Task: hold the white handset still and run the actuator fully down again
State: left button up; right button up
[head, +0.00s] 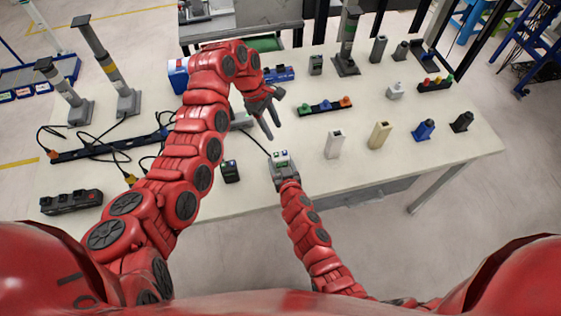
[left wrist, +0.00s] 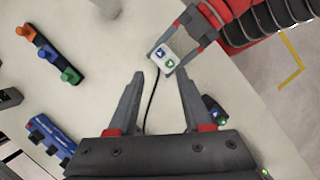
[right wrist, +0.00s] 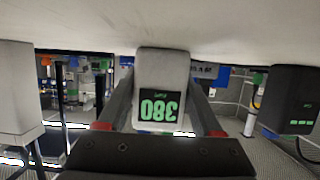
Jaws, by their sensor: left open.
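The white handset (head: 281,158) has a blue and a green button on its face, clear in the left wrist view (left wrist: 164,57). My right gripper (head: 284,170) is shut around its sides at the table's front edge. In the right wrist view the handset (right wrist: 162,75) sits between both fingers and its display reads 380, upside down. My left gripper (head: 274,114) is open and empty, above and behind the handset; its fingertips (left wrist: 160,74) point toward it, apart from it. A dark cable runs from the handset. Grey actuator columns (head: 103,65) stand at the left; which one the cable feeds is unclear.
A black handset (head: 230,171) lies left of the white one. A black power strip (head: 71,202) lies at front left. Several blocks stand right, including a white block (head: 334,145) and a beige block (head: 379,135). A strip with coloured knobs (head: 325,105) lies behind them.

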jog(key=c, duration=0.7)
pick_arm(q)
grip_shut()
pick_arm(e)
jog(key=shift+c, duration=0.2)
dwell(0.9)
